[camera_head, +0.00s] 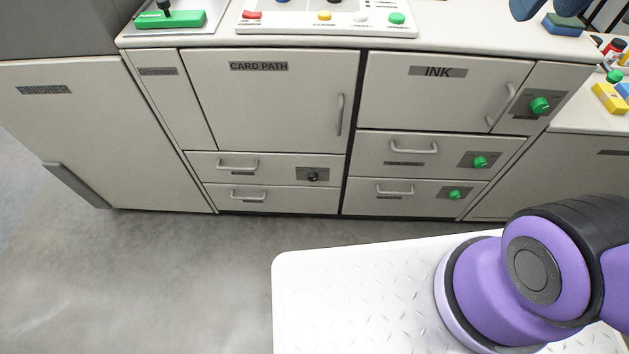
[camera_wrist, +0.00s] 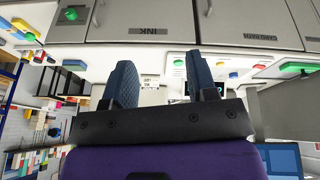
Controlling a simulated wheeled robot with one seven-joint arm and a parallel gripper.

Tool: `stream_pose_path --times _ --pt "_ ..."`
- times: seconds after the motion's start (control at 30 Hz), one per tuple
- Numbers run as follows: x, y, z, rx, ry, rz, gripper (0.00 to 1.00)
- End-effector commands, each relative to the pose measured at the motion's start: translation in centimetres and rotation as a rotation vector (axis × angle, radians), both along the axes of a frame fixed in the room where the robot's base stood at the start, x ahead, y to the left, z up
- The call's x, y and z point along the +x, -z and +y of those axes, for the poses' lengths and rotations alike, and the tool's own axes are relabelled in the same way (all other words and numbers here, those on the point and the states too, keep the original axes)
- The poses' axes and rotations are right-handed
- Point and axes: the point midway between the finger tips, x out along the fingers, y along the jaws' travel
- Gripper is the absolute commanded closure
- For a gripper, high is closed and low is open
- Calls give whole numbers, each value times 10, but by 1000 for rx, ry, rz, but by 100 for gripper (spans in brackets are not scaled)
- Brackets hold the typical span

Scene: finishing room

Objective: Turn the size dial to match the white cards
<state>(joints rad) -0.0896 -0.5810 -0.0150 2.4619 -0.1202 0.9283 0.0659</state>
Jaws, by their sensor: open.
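No dial can be read as the size dial, since the small labels are illegible. A black knob (camera_head: 312,176) sits on a drawer under the CARD PATH door (camera_head: 268,100). Green knobs sit on the right cabinet: one beside the INK door (camera_head: 540,105), one on the upper drawer (camera_head: 480,162), one on the lower drawer (camera_head: 455,195). One green knob also shows in the wrist view (camera_wrist: 72,14). I cannot make out white cards for certain. My gripper (camera_wrist: 160,80) is open and empty, with two dark blue fingers. It shows partly at the head view's top right, above the counter.
A control panel (camera_head: 300,27) with coloured buttons stands on the counter. Grey floor (camera_head: 150,270) lies clear before the FINISHER cabinet (camera_head: 80,125).

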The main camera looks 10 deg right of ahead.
Motion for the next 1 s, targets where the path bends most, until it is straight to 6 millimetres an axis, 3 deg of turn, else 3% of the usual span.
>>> stream_pose_path --times 0.27,0.57,1.0 --pt "64 23 11 -145 -76 143 47" --pt "130 61 35 -325 -166 257 47" --pt "213 148 94 -630 -329 357 47"
